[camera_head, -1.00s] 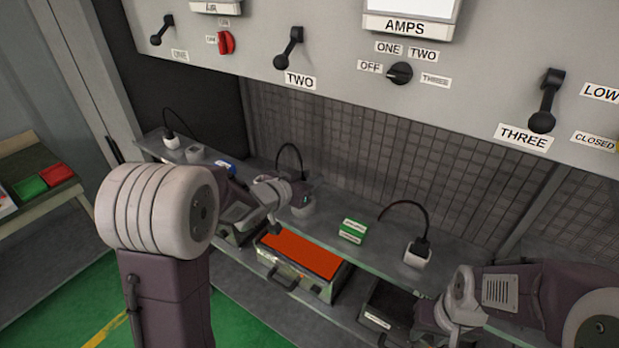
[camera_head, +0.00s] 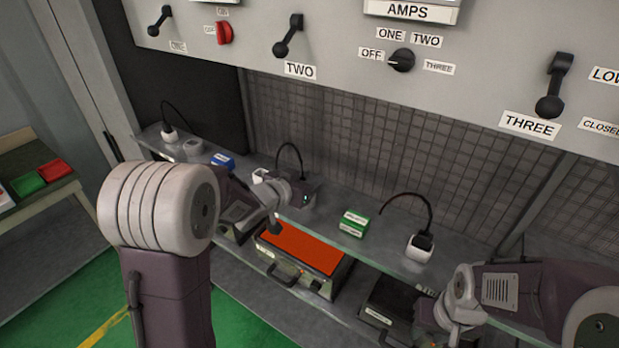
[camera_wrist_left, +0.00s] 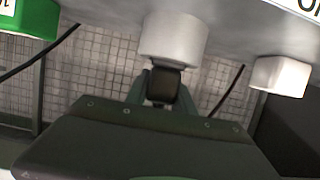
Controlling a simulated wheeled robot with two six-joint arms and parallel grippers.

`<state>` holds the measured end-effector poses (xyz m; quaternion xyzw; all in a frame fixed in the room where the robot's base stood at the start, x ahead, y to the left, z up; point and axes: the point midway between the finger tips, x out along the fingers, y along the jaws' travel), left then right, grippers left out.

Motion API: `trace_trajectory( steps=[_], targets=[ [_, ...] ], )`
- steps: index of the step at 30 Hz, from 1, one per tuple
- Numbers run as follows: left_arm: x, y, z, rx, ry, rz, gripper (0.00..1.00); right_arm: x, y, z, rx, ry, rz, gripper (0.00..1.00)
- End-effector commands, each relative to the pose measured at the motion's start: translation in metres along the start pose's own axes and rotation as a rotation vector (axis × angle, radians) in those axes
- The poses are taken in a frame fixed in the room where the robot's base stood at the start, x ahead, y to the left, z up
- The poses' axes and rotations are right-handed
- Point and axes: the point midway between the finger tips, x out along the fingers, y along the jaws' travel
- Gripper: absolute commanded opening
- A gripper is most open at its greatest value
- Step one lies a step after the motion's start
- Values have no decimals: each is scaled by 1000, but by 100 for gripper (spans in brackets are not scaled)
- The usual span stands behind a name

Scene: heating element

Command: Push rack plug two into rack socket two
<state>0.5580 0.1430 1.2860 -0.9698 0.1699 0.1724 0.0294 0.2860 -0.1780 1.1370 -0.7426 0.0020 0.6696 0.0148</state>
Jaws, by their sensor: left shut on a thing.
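My left gripper (camera_head: 291,192) is shut over the back shelf. In the left wrist view its fingers (camera_wrist_left: 163,92) are closed around the dark rack plug two (camera_wrist_left: 164,80). A white round body, apparently rack socket two (camera_wrist_left: 172,38), lines up directly with the plug and seems to touch it. I cannot tell how deep the plug sits. In the head view the plug is hidden behind my gripper, and its black cable (camera_head: 290,147) arches up behind it. My right wrist is at the lower right, and its gripper (camera_head: 433,342) is mostly cut off, with its fingers not clear.
A green box (camera_head: 353,223) and a white socket with a black plug (camera_head: 420,246) stand to the right on the shelf. A blue box (camera_head: 222,160) is to the left. An orange-topped heater (camera_head: 302,247) sits below. A switch panel hangs above.

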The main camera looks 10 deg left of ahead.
Motion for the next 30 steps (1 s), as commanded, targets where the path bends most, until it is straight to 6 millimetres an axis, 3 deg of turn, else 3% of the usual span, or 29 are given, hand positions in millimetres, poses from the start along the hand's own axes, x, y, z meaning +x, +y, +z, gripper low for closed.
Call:
trace_trajectory(
  steps=[5,6,8,9,20,30],
  targets=[
    [2,0,5,0,0,0,0,5,0,0,0,0,0,36],
    [2,0,5,0,0,0,35,4,0,0,0,0,0,36],
    [2,0,4,0,0,0,52,4,0,0,0,0,0,36],
    [2,0,4,0,0,0,55,4,0,0,0,0,0,36],
    [-3,0,4,1,1,-1,55,5,0,0,0,0,0,36],
    [-63,-1,3,0,2,-5,55,8,0,1,0,0,0,36]
  ],
)
